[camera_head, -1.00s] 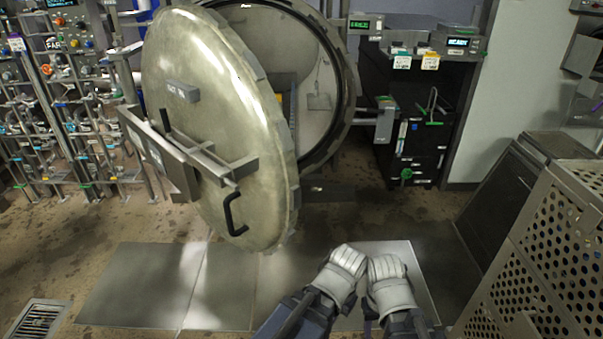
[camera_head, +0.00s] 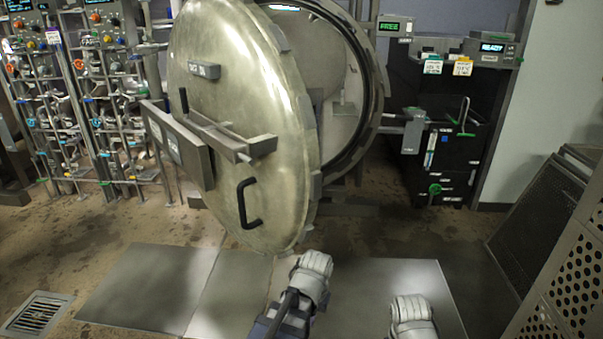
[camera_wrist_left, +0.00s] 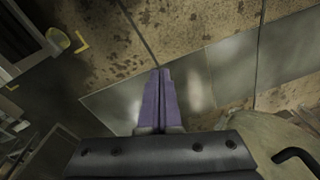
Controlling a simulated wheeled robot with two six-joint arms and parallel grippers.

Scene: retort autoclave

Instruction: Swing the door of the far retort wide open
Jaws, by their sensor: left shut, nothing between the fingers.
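The far retort's round metal door (camera_head: 235,110) stands partly open on the left of the opening (camera_head: 345,100), its outer face toward me. A black D-shaped handle (camera_head: 243,205) sits low on that face, and it also shows at the lower right of the left wrist view (camera_wrist_left: 296,156). My left gripper (camera_head: 314,262) is just below and right of the door's lower edge, apart from the handle. Its purple fingers (camera_wrist_left: 158,98) are shut and empty above the floor. My right gripper (camera_head: 411,308) is lower right, clear of the door; its fingers are hidden.
Valve and pipe panels (camera_head: 110,110) stand left of the door. A dark cabinet (camera_head: 440,150) with a display is right of the opening. Perforated metal panels (camera_head: 570,270) stand at the right. A floor drain (camera_head: 38,313) lies at lower left. The floor plates (camera_head: 150,290) are clear.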

